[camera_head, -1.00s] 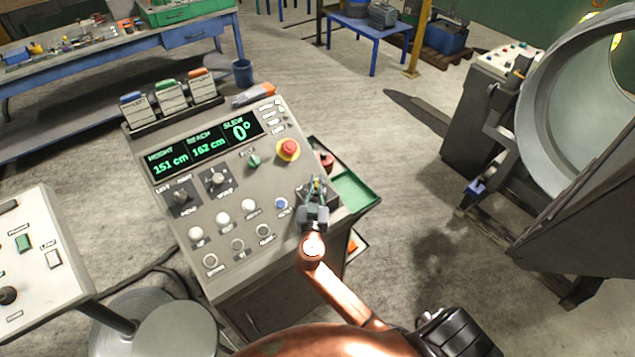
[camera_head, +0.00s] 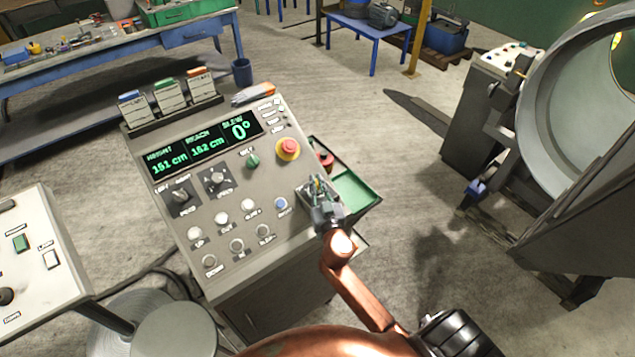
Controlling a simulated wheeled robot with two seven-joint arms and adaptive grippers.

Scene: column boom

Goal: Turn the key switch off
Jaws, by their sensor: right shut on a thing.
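The control panel (camera_head: 215,262) is a grey sloped console with a green-lit display (camera_head: 203,146). The key switch is at the panel's lower right corner, where a dark plate (camera_head: 304,191) shows; the key itself is mostly hidden by my right gripper. My right gripper (camera_head: 318,188) is at that spot, shut on what appears to be the key, its fingers pointing down at the panel. The key's exact angle cannot be made out. My left gripper is not in view.
A red emergency button (camera_head: 288,149) on a yellow base sits above my right gripper. A blue button (camera_head: 281,203) is close to its left. A green tray (camera_head: 356,190) is attached at the panel's right side. A white control box (camera_head: 40,240) stands at left.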

